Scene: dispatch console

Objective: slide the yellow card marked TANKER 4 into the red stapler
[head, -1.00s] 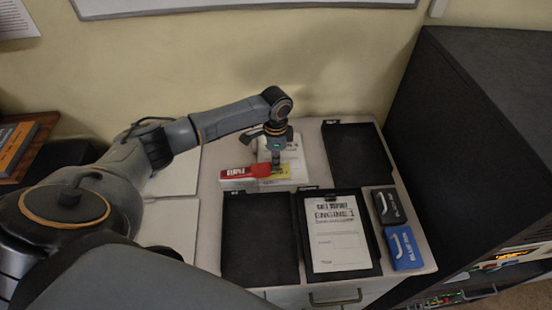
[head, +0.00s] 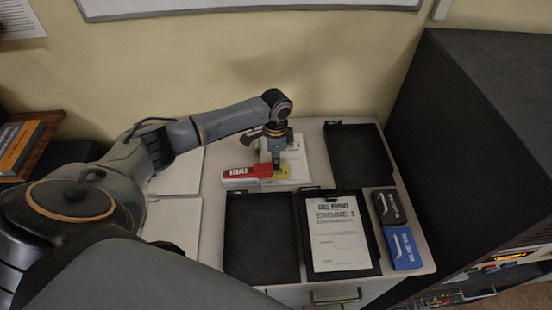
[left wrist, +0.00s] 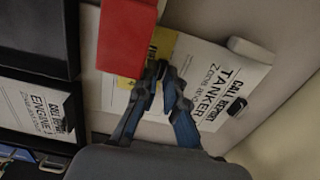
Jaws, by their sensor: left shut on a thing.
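The red stapler (head: 240,172) lies on the pale desktop, left of my left gripper (head: 277,168). My left gripper points down and is shut on the yellow card (head: 283,174), beside the stapler's right end. In the left wrist view, the fingers (left wrist: 163,78) close at the card's edge, close to the red stapler (left wrist: 127,35). The yellow card (left wrist: 163,45) shows on two sides of the stapler's end; I cannot tell how far it sits in the stapler's mouth. Its lettering is not readable. My right gripper is not in view.
A white sheet marked TANKER (left wrist: 205,85) lies under the gripper. Black trays (head: 260,205) (head: 355,150) and a clipboard with an ENGINE 1 sheet (head: 340,235) surround the work spot. Black (head: 389,206) and blue (head: 403,248) boxes stand right. A dark cabinet (head: 470,150) borders the right.

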